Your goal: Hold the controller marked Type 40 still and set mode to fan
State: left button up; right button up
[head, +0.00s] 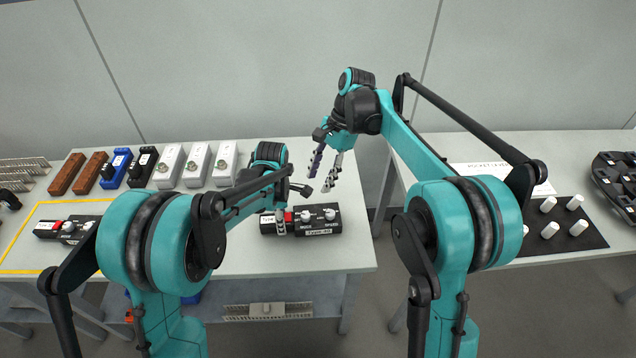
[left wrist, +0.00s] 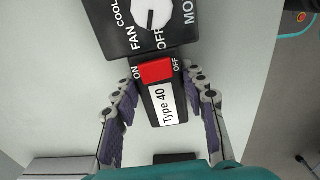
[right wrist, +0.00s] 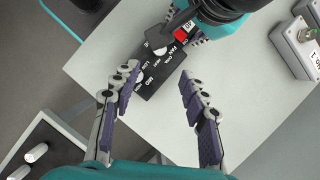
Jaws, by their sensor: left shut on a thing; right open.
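The controller marked Type 40 (head: 318,231) is a black box lying on the table, with a red switch (left wrist: 156,72) and two white knobs. My left gripper (left wrist: 160,88) is shut on its narrow end, one finger on each side of the red switch and label. The mode knob (left wrist: 151,12) is partly cut off at the top of the left wrist view; its mark seems to point near OFF. My right gripper (head: 320,183) is open and empty above the controller. In the right wrist view, the controller (right wrist: 153,88) lies beyond the open fingers, apart from them.
Another controller (head: 66,229) lies inside a yellow outline at the left. White boxes (head: 198,164), a blue box (head: 116,168) and brown blocks (head: 90,172) line the back. A right table holds a black mat (head: 578,243) with white knobs. The table right of the controller is bare.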

aim_at(306, 215)
jog(key=w+a+n+g+h, duration=0.2)
jog(key=a+n+h, duration=0.15)
jog(key=n, duration=0.65)
jog(key=x, duration=1.2)
jog(key=shift+w+a+f, duration=0.1)
jog(key=shift+a, duration=0.25)
grip_shut()
